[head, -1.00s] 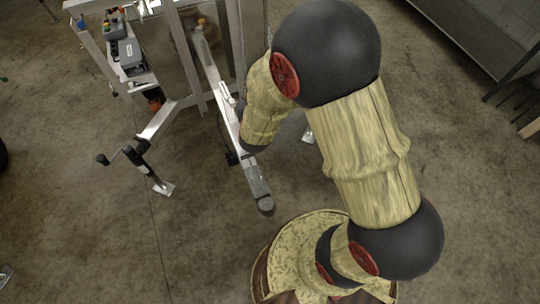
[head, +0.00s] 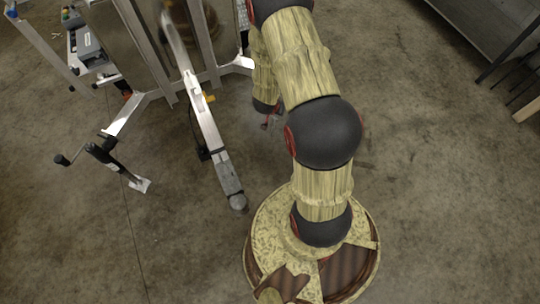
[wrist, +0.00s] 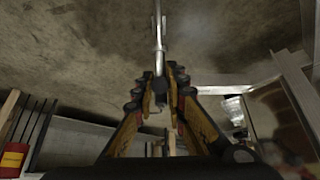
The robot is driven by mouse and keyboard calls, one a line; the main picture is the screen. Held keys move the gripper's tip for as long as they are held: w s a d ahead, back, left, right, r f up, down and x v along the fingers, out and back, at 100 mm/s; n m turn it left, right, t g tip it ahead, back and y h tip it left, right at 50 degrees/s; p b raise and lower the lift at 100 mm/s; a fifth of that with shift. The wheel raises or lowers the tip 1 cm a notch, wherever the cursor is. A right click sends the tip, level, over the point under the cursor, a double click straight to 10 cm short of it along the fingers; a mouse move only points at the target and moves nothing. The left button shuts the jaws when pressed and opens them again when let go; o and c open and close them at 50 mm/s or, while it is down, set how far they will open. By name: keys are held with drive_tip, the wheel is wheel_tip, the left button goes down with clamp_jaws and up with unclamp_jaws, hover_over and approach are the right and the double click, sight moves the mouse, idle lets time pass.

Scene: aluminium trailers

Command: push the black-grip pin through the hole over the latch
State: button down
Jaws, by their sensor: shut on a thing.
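My gripper (wrist: 160,98) is shut on the pin (wrist: 158,35) in the wrist view. The pin's bright metal shaft points away from the fingers, and a dark part sits between the fingertips. In the head view my gripper (head: 270,118) is small, partly behind my arm, to the right of the trailer's drawbar (head: 205,125) and apart from it. The coupler end (head: 232,187) of the drawbar points toward me. A small lever-like metal part (head: 193,85) lies along the drawbar; I cannot tell whether it is the latch. The hole is too small to make out.
A jack with a black crank (head: 100,153) stands left of the drawbar. A grey box (head: 88,48) sits on the frame at upper left. Dark shelving (head: 495,35) stands at upper right.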

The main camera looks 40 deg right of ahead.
drive_tip(key=s+f+m+g+y+b, duration=0.1)
drive_tip(key=s+f+m, duration=0.15)
drive_tip(key=f, duration=0.25)
drive_tip(key=s+f+m+g+y, duration=0.1)
drive_tip(key=s+f, duration=0.2)
drive_tip(key=f, duration=0.3)
drive_tip(key=s+a+f+m+y+b, duration=0.1)
drive_tip(key=a+f+m+y, duration=0.4)
drive_tip(key=a, duration=0.5)
drive_tip(key=shift+s+a+f+m+y, duration=0.25)
drive_tip(key=shift+s+f+m+y, duration=0.15)
drive_tip(key=shift+f+y, duration=0.55)
drive_tip(key=shift+r, duration=0.3)
